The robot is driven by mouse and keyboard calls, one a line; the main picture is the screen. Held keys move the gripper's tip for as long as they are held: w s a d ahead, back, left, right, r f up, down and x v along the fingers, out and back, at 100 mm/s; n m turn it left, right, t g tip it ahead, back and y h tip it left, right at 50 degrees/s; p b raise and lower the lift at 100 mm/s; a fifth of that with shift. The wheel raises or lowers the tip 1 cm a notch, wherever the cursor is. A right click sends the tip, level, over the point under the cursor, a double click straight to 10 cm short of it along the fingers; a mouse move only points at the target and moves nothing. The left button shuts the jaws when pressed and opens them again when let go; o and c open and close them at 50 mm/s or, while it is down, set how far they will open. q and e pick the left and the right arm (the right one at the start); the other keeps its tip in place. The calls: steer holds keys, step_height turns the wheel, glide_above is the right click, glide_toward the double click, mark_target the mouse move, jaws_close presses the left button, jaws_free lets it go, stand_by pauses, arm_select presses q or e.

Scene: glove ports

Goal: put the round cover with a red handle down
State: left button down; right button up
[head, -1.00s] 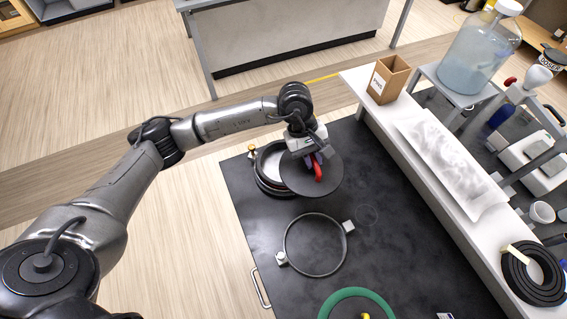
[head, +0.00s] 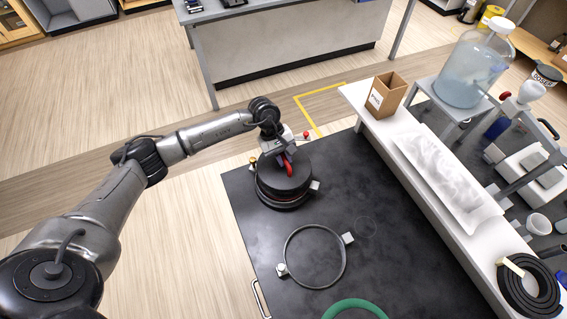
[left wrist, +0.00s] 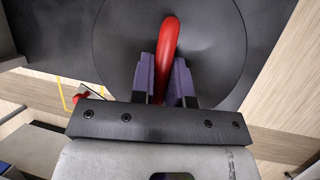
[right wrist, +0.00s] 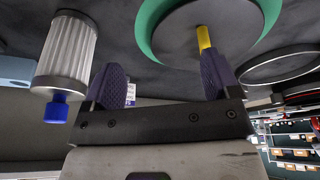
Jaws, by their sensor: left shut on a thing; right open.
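The round black cover (head: 298,182) with its red handle (head: 288,166) is over the round port (head: 281,203) at the left back of the black panel. It looks roughly level and hides most of the port; I cannot tell if it rests fully on it. My left gripper (head: 284,157) is shut on the red handle. In the left wrist view the fingers (left wrist: 165,80) pinch the handle (left wrist: 169,40) above the dark disc (left wrist: 215,45). My right gripper (right wrist: 160,80) is open and empty in its own wrist view, below a green-rimmed round piece with a yellow handle (right wrist: 204,38).
An open ring with clamps (head: 288,262) lies in front of the port. A green ring (head: 355,304) shows at the near edge. A white shelf (head: 440,205) with a cardboard box (head: 387,95) runs along the right. A pleated filter (right wrist: 68,48) shows in the right wrist view.

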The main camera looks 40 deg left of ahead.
arm_select(q)
steer(key=shift+f+p, duration=0.45)
steer(key=shift+f, duration=1.45)
steer(key=shift+f+b, duration=0.3)
steer(key=shift+b, duration=0.15)
steer(key=c, duration=1.1)
jaws_free()
